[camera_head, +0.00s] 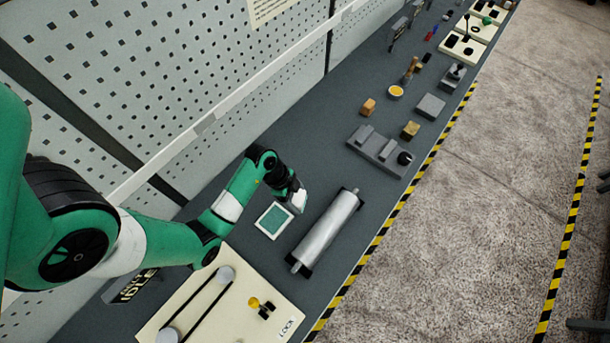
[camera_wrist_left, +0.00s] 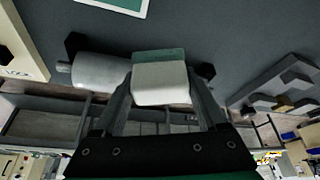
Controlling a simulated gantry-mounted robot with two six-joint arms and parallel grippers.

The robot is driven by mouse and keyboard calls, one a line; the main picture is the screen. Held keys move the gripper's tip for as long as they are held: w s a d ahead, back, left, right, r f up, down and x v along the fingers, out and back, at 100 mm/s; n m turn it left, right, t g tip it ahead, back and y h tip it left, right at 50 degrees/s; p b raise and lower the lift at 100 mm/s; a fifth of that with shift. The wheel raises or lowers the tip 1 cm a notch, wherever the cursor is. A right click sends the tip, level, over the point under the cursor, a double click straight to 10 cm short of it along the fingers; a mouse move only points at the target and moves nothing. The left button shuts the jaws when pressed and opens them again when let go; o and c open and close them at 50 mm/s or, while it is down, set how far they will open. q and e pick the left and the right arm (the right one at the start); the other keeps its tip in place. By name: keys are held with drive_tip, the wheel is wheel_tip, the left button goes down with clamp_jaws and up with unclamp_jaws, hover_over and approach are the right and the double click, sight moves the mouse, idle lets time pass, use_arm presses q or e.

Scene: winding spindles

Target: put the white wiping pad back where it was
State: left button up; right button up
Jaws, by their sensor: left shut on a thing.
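The white wiping pad (camera_wrist_left: 160,84) is a small white block with a green strip along one edge in the left wrist view. My left gripper (camera_wrist_left: 160,97) is shut on it, one finger on each side. In the head view my left gripper (camera_head: 291,196) holds the pad (camera_head: 299,199) beside the upper right edge of a white-framed green square (camera_head: 274,221) on the bench. The square also shows at the top of the left wrist view (camera_wrist_left: 126,4). I cannot tell the exact height of the pad above the bench. My right gripper is not in view.
A silver roller (camera_head: 328,230) lies on dark supports just right of the square. A cream board (camera_head: 205,312) with a belt on two pulleys stands nearer. A grey fixture (camera_head: 374,148) and small blocks lie farther along the bench. A perforated wall (camera_head: 170,75) borders the left.

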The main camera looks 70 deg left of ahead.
use_arm(q)
drive_tip(key=w+a+f+b, duration=0.2)
drive_tip(key=w+a+f, duration=0.1)
drive_tip(key=a, duration=0.2)
drive_tip(key=b, duration=0.2)
hover_over(308, 190)
drive_tip(key=s, duration=0.2)
drive_tip(key=f, duration=0.4)
drive_tip(key=shift+w+f, duration=0.15)
drive_tip(key=shift+w, duration=0.1)
drive_tip(key=shift+w+a+f, duration=0.1)
drive_tip(key=shift+a, duration=0.1)
drive_tip(key=shift+w+a+f+b, duration=0.1)
drive_tip(key=shift+a+f+b, duration=0.1)
drive_tip(key=shift+f+b, duration=1.25)
use_arm(e)
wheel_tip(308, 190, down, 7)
drive_tip(key=shift+p, duration=0.35)
use_arm(q)
drive_tip(key=shift+f, duration=0.4)
drive_tip(key=o, duration=1.5)
drive_tip(key=shift+o, duration=0.2)
drive_tip(key=p+v, duration=0.4)
drive_tip(key=v, duration=0.8)
drive_tip(key=shift+p, duration=0.4)
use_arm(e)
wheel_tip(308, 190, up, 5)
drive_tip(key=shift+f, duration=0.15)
